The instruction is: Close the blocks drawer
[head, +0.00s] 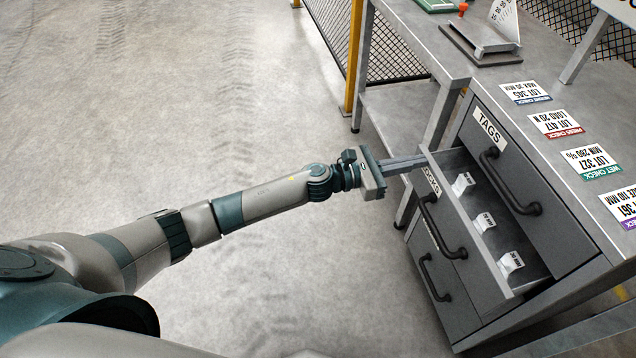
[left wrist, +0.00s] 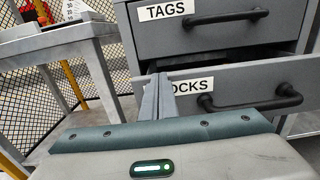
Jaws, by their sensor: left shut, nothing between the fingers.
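The blocks drawer (head: 465,220), marked "...OCKS" on its front in the left wrist view (left wrist: 227,84), is pulled partway out below the tags drawer (head: 520,172). Three pale labelled blocks sit in a row inside it. Its dark bar handle (head: 441,226) is on the front, and also shows in the left wrist view (left wrist: 250,103). My left gripper (head: 424,159) is shut and empty, its fingertips at the drawer front's far upper corner, left of the handle and over part of the label. Whether they touch the front I cannot tell. My right gripper is out of view.
A lower closed drawer (head: 440,290) with its own handle is below. The bench top (head: 560,95) above holds several lot cards. A side table (head: 405,45) with a small scale-like stand (head: 482,42) adjoins it. Open floor (head: 250,110) lies left of the drawers.

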